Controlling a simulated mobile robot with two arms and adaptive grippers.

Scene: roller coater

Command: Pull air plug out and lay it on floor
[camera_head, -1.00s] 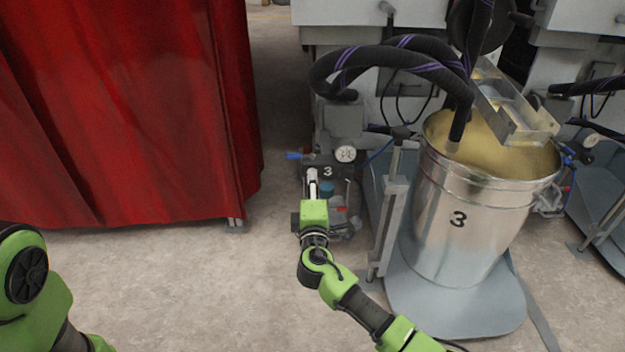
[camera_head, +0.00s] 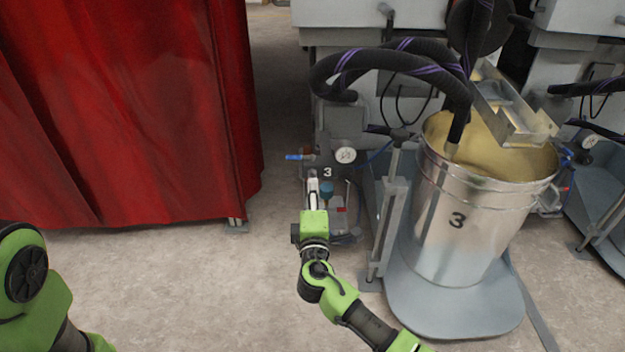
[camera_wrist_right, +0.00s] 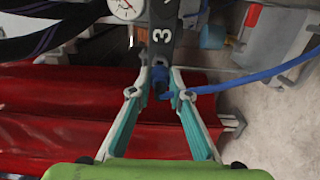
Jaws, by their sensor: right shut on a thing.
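My right gripper (camera_head: 313,180) is in front of the dark block marked 3 on the machine, in the head view. In the right wrist view the right gripper (camera_wrist_right: 161,82) has its fingertips closed on the sides of the small blue and black air plug (camera_wrist_right: 160,78). A blue hose (camera_wrist_right: 245,80) runs from the plug off to the right. The plug lies close to the end of the dark block (camera_wrist_right: 163,40); I cannot tell whether they touch. In the head view the plug is hidden or too small to make out. My left gripper is out of view.
A red curtain (camera_head: 120,110) hangs at left. A metal drum (camera_head: 465,220) marked 3 stands on a grey platform (camera_head: 455,315) at right, beside an upright post (camera_head: 390,220). A pressure gauge (camera_head: 345,155) sits above the block. Bare concrete floor (camera_head: 190,280) is clear in front.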

